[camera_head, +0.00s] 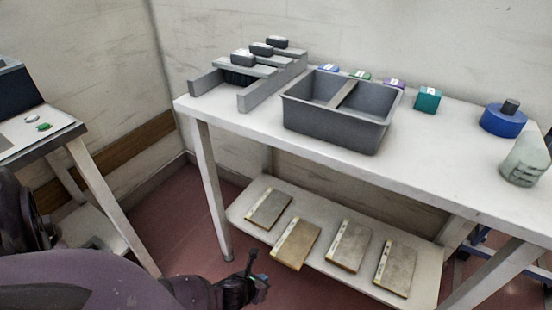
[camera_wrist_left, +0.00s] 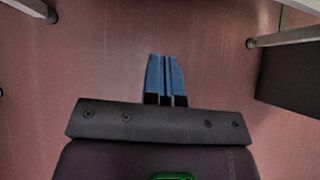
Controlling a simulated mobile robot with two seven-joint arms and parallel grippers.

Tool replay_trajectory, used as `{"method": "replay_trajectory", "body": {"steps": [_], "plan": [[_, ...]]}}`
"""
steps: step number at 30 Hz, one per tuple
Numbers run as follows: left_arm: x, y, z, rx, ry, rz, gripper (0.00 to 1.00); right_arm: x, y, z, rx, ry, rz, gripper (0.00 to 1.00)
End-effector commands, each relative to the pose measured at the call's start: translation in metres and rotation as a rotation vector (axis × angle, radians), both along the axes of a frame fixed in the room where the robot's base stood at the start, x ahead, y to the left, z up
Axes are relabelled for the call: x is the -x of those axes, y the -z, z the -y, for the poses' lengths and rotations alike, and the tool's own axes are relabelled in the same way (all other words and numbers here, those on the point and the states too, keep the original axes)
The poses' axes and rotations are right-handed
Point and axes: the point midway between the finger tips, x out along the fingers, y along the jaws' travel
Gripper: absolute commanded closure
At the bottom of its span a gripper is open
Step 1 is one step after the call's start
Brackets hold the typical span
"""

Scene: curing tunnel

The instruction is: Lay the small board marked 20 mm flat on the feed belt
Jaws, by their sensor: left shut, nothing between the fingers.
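Several flat tan boards lie side by side on the lower shelf in the head view: a leftmost one (camera_head: 269,208), a second (camera_head: 296,243), a third (camera_head: 348,246) and a rightmost (camera_head: 397,268). Each has a pale strip along its left edge; any marking is too small to read. No feed belt can be made out for certain. My left gripper (camera_head: 261,284) is low, in front of the shelf, at the left of the boards and apart from them. Its blue fingers (camera_wrist_left: 165,78) are shut and empty over the red floor in the left wrist view. My right gripper is not in view.
A white table (camera_head: 235,135) stands above the shelf (camera_head: 325,225). It carries a grey stepped frame (camera_head: 258,95), a grey two-part bin (camera_head: 330,135), small coloured boxes, a teal cube (camera_head: 428,100), a blue round object (camera_head: 503,122) and a pale bottle (camera_head: 525,160). Its front right is clear.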

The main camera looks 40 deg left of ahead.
Motion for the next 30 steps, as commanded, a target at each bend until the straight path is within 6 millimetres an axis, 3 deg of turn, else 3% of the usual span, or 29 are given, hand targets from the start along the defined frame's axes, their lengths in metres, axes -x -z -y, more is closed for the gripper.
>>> {"method": "replay_trajectory", "body": {"steps": [7,14,26,30], "plan": [[-0.004,0.002,-0.001,-0.081,0.084,0.006,1.00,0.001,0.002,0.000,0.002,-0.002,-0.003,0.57],[-0.020,0.028,-0.002,-0.079,0.083,-0.001,1.00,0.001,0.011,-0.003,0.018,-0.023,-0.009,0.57],[-0.067,0.076,-0.007,-0.078,0.081,-0.002,1.00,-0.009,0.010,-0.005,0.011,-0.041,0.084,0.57],[-0.089,0.072,-0.009,-0.080,0.082,0.005,1.00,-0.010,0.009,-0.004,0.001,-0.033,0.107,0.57]]}}
